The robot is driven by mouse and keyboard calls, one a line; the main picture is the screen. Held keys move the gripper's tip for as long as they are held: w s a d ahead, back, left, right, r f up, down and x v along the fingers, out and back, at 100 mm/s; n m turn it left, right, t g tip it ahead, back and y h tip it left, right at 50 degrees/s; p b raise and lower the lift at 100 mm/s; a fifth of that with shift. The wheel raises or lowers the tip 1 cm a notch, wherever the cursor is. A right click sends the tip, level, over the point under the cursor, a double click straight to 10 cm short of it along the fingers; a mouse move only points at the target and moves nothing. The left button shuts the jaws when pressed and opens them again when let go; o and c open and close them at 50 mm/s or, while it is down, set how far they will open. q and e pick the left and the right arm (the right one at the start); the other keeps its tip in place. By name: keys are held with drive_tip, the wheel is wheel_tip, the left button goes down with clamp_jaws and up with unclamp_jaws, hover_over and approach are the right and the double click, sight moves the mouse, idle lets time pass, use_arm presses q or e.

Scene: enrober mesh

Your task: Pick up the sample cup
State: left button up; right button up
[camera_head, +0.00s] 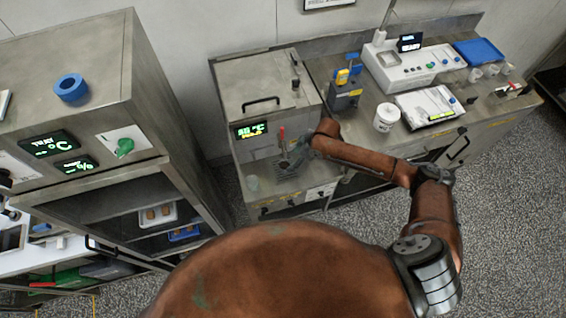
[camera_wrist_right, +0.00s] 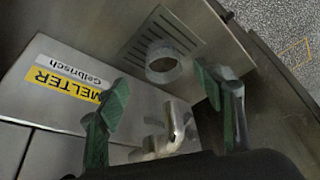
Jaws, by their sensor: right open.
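A small pale, see-through cup, seemingly the sample cup (camera_wrist_right: 163,66), stands by a slotted drip grate (camera_wrist_right: 152,38) in the right wrist view. It appears ahead of and between the fingertips of my right gripper (camera_wrist_right: 163,80), which is open and empty. A gap shows on either side of the cup. In the head view my right gripper (camera_head: 287,163) is low at the front of the melter (camera_head: 262,85). A small pale cup (camera_head: 253,183) shows faintly on the ledge to its left; I cannot tell for sure that it is the same one. My left gripper is not in view.
A metal tap (camera_wrist_right: 176,130) is close below the cup in the wrist view, beside the labelled melter panel (camera_wrist_right: 60,80). A steel cabinet (camera_head: 75,80) stands left.

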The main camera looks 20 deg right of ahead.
sight(285, 164)
drive_tip(key=x, duration=0.3)
drive_tip(key=a+x, duration=0.1)
drive_tip(key=x, duration=0.3)
drive_tip(key=shift+w+a+r, duration=0.1)
drive_tip(key=shift+w, duration=0.05)
drive_tip(key=shift+a, duration=0.1)
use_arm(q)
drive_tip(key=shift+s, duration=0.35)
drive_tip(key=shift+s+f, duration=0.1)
use_arm(e)
drive_tip(key=c, duration=1.4)
